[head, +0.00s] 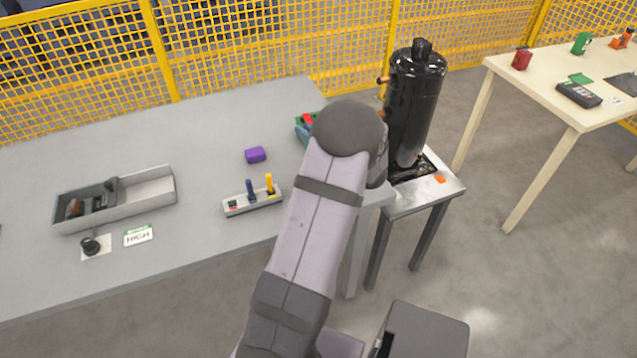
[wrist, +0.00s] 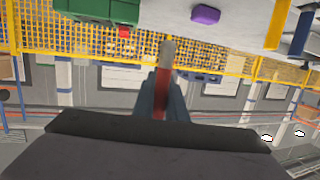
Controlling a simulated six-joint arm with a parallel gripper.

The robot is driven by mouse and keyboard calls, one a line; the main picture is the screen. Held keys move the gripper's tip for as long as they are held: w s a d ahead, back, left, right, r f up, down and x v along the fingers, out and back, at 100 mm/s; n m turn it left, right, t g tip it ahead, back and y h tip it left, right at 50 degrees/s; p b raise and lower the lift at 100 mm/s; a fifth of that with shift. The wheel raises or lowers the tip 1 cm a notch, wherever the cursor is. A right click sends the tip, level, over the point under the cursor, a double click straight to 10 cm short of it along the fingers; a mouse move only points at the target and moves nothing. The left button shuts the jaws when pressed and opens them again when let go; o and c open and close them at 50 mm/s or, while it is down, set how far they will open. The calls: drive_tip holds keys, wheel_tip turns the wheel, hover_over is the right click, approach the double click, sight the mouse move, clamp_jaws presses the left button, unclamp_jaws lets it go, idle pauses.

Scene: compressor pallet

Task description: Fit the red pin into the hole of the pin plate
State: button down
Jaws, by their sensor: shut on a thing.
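My gripper (wrist: 161,92) is shut on the red pin (wrist: 163,84) in the wrist view. The pin's grey end (wrist: 167,52) points away from the fingers. The grey pin plate (head: 262,202) lies on the table in the head view, with a blue pin (head: 250,190) and a yellow pin (head: 270,184) standing upright in it. A red patch (head: 233,205) marks its left end; the hole itself is too small to make out. In the wrist view the yellow pin (wrist: 277,27) and blue pin (wrist: 301,32) show at upper right, apart from the red pin. My arm hides the gripper in the head view.
A purple block (head: 255,155) lies behind the plate. A green bin (head: 301,132) is partly hidden behind my arm. A grey tray (head: 150,190) stands left, near a black knob (head: 91,246) and a HIGH card (head: 138,235). A black compressor (head: 415,100) stands at right.

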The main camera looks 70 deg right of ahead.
drive_tip(key=shift+s+d+f+p, duration=0.1)
drive_tip(key=shift+s+f+p, duration=0.1)
drive_tip(key=shift+f, duration=1.45)
drive_tip(key=shift+s+d+f+p, duration=0.1)
drive_tip(key=shift+f+p, duration=0.15)
drive_tip(key=shift+f, duration=1.35)
drive_tip(key=shift+s+d+f+p, duration=0.1)
drive_tip(key=shift+s+f+p, duration=0.1)
drive_tip(key=shift+f, duration=1.45)
drive_tip(key=shift+a+f, duration=0.1)
drive_tip(key=shift+f, duration=0.05)
drive_tip(key=shift+f, duration=0.1)
drive_tip(key=c, duration=1.8)
unclamp_jaws()
